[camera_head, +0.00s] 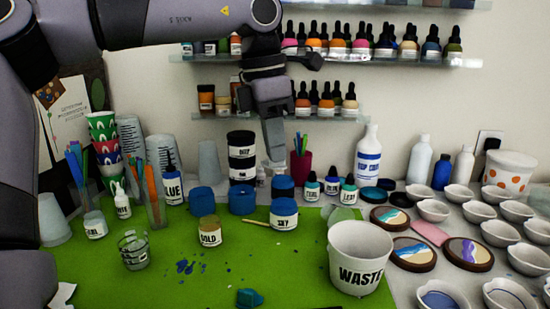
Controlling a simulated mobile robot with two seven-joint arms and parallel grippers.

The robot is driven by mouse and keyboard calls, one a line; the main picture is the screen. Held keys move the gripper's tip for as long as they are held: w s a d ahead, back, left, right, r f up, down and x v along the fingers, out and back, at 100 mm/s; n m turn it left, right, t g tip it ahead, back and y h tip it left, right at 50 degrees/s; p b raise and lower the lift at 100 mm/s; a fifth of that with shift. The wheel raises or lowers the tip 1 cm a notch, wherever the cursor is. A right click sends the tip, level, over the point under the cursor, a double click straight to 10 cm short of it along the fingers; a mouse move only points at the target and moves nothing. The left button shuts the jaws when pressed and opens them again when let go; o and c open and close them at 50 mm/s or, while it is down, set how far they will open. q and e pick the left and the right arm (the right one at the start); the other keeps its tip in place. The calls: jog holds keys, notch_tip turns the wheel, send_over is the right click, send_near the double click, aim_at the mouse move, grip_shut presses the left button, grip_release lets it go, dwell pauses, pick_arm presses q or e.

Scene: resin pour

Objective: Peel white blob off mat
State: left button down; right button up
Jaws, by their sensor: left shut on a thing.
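The green mat (150,285) covers the front of the table. My left gripper (276,157) reaches down from above, in front of the shelves and over the row of jars behind the mat. It is shut, and a small pale piece (277,164) shows at its fingertips; it is too small to tell whether this is the white blob. I see no clear white blob on the mat's open part. Small blue spatters (185,267) and a teal lump (249,298) lie on the mat. My right gripper is not in view.
A white WASTE bucket (360,275) stands at the mat's right edge. The GOLD jar (209,234), SKY jar (284,215) and a clear beaker (134,250) stand on the mat. Several bowls (459,196) fill the right. The mat's front middle is mostly free.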

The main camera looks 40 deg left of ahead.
pick_arm(q)
jog(key=shift+w+a+r+p, duration=0.1)
jog(key=shift+a+r+p, duration=0.05)
jog(key=shift+r+p, duration=0.45)
jog(key=shift+w+a+r+p, duration=0.1)
jog(key=shift+a+r+p, duration=0.05)
jog(key=shift+r+p, duration=0.4)
jog(key=shift+w+a+r+p, duration=0.1)
jog(key=shift+a+r+p, duration=0.05)
jog(key=shift+r+p, duration=0.4)
jog(key=shift+w+a+r+p, duration=0.1)
jog(key=shift+a+r+p, duration=0.1)
jog(key=shift+r+p, duration=0.45)
jog(key=shift+w+a+r+p, duration=0.1)
jog(key=shift+a+r+p, duration=0.15)
jog(key=shift+p, duration=0.5)
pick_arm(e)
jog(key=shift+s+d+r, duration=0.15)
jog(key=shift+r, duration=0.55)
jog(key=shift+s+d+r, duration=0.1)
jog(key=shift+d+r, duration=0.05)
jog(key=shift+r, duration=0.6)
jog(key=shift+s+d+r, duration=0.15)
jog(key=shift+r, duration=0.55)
pick_arm(q)
notch_tip(320, 180, up, 4)
jog(key=p, duration=0.4)
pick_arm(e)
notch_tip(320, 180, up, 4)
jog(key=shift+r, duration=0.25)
